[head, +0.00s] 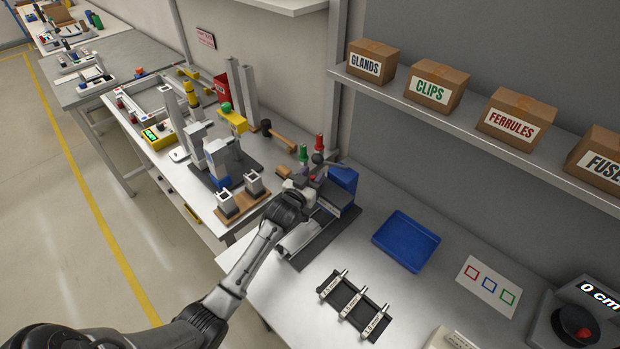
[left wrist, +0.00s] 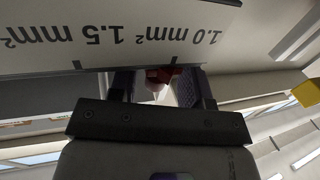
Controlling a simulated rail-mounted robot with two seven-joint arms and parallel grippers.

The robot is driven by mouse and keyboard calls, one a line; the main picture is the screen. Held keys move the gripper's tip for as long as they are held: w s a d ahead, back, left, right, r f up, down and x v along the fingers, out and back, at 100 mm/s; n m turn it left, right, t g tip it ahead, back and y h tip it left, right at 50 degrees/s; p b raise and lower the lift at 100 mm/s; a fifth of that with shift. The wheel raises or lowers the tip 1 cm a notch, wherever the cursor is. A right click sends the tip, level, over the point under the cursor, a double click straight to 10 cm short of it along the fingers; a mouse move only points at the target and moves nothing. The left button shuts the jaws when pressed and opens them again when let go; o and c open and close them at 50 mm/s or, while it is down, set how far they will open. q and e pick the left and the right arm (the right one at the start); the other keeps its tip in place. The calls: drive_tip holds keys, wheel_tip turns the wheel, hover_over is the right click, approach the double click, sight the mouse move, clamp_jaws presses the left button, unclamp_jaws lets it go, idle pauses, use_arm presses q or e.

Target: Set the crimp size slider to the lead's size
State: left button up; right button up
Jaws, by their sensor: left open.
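The crimp machine (head: 318,218) stands on the bench, grey with a blue block (head: 343,180) at its back. My left gripper (head: 308,184) is over it and hides part of it. In the left wrist view a white scale plate (left wrist: 120,38) shows upside down, reading 1.0 mm² and 1.5 mm², with a further label cut off at the left. My left gripper (left wrist: 162,92) is open, its fingers either side of a small red part (left wrist: 160,75), perhaps the slider knob; contact cannot be told. Labelled leads (head: 352,303) lie across a black mat; their sizes are too small to read surely.
A blue tray (head: 405,243) and a card with coloured squares (head: 487,285) lie to the right. Red and green-topped pieces stand just behind the machine. Boxes sit on the shelf (head: 450,112) above.

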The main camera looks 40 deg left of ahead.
use_arm(q)
drive_tip(key=v, duration=1.3)
drive_tip(key=shift+s+p, duration=0.4)
drive_tip(key=shift+p, duration=0.05)
